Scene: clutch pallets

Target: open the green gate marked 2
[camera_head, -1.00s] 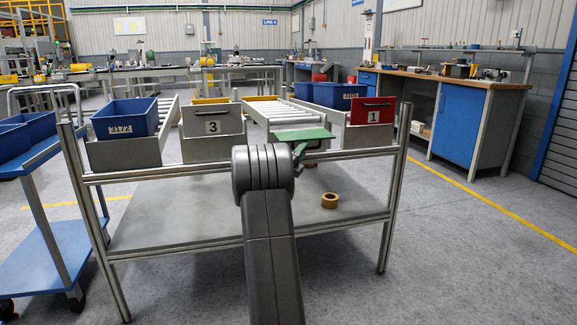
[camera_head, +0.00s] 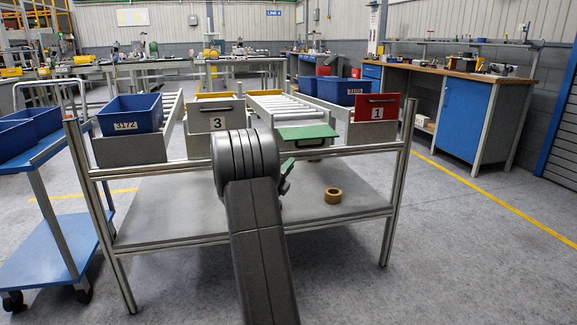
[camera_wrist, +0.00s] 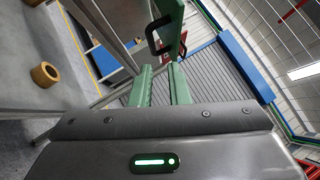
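The green gate (camera_head: 306,132) is in the middle bay of the rack, between the gates marked 3 and 1. It is tilted down toward me, nearly flat, unlike its upright neighbours. Its dark handle (camera_head: 312,145) hangs under the front edge; I cannot see its number. In the wrist view the green gate (camera_wrist: 172,12) and its black handle (camera_wrist: 152,36) lie beyond the fingertips. My gripper (camera_wrist: 160,68) has green fingers set apart with nothing between them. In the head view it is mostly hidden behind my arm, with one finger (camera_head: 288,165) showing below the gate.
The grey gate marked 3 (camera_head: 214,122) and red gate marked 1 (camera_head: 377,108) stand upright on either side. A blue bin (camera_head: 130,114) sits at left. A tape roll (camera_head: 333,195) lies on the lower shelf. A blue cart (camera_head: 62,262) stands close at left; floor at right is clear.

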